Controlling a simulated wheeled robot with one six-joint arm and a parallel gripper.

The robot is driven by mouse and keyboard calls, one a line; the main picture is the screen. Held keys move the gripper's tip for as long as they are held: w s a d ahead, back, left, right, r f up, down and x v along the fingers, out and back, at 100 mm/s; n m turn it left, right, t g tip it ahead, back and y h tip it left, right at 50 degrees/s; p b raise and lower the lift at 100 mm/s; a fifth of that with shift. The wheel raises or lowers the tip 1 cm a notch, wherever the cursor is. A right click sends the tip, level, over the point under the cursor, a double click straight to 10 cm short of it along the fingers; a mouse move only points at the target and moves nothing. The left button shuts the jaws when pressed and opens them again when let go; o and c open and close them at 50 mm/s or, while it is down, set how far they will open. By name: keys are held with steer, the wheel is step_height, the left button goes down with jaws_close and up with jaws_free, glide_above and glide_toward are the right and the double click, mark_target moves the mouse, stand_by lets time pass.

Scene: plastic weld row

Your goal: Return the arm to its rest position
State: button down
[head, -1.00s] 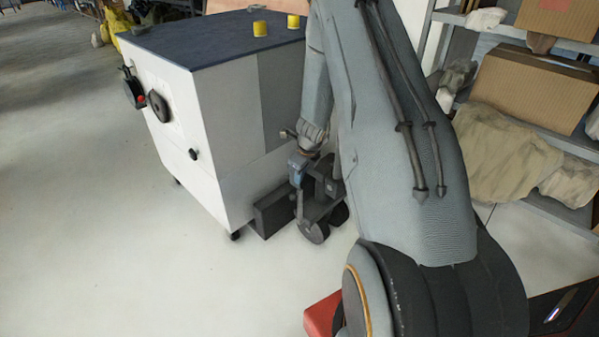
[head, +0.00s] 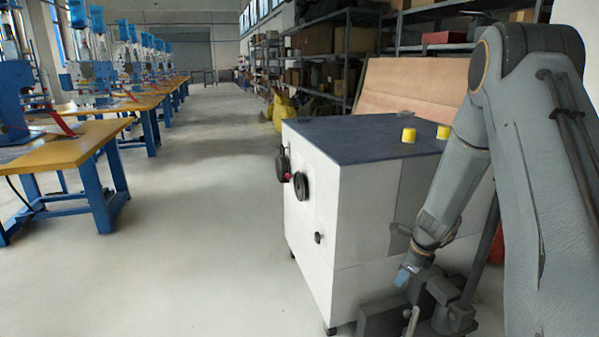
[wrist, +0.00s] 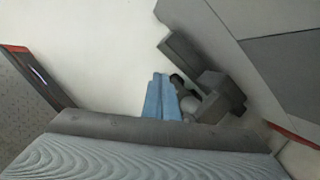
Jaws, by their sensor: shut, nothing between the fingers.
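My arm fills the right side of the head view, bent at a high elbow, with its forearm slanting down to the left. My gripper (head: 415,312) hangs at the lower end of the forearm, low in front of the white cabinet's side. The fingers are shut and nothing is seen held. The wrist view shows blue and dark grey parts near its middle, with a ribbed grey-blue surface across the bottom.
Yellow-topped benches (head: 70,143) with blue machines line the left. Shelves (head: 347,70) stand behind. The grey floor between benches and cabinet is clear.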

steer(key=s+a+r+n+y, duration=0.1)
steer(key=s+a+r+n, duration=0.4)
steer(key=a+r+n, duration=0.45)
steer(key=s+a+r+n+g, duration=0.1)
steer(key=s+a+r+n, duration=0.5)
steer(key=s, duration=0.3)
steer(key=s+a+r+n+g, duration=0.2)
steer(key=s+a+r+n, duration=0.4)
steer(key=s, duration=0.3)
steer(key=s+r+n+h, duration=0.1)
steer(key=s+r+n, duration=0.1)
steer(key=s+n, duration=0.65)
steer(key=s+d+r+m+h+p, duration=0.1)
steer(key=d+r+m+p, duration=0.3)
steer(key=p, duration=1)
steer(key=d+r, duration=0.3)
steer(key=shift+s+d, duration=0.3)
